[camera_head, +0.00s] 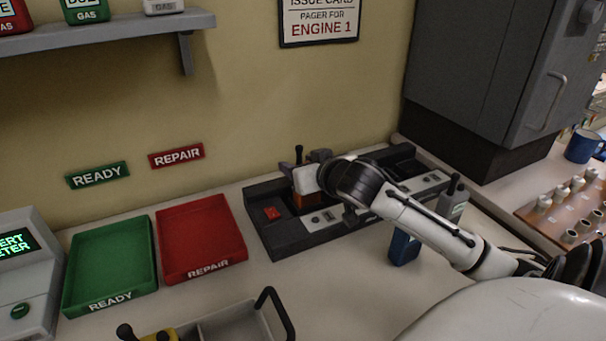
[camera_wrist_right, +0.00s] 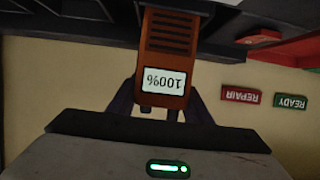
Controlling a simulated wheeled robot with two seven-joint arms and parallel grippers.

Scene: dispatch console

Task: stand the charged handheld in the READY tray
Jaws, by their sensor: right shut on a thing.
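An orange handheld (camera_head: 306,203) with a black antenna is upright at the left part of the dark charger rack (camera_head: 285,242). Its screen reads 100% in the right wrist view (camera_wrist_right: 165,80). My right gripper (camera_head: 305,180) is shut on the orange handheld, with a finger on each side of it; it also shows in the wrist view (camera_wrist_right: 163,100). I cannot tell if its base is still in the slot or just above it. The green READY tray (camera_head: 110,300) is empty, at the left. My left gripper is not in view.
The empty red REPAIR tray (camera_head: 208,268) lies between the READY tray and the rack. A blue handheld (camera_head: 404,247) and a grey handheld (camera_head: 452,203) stand near my right arm. A grey handled carrier (camera_head: 240,325) is at the front. The alert meter (camera_head: 25,275) is at far left.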

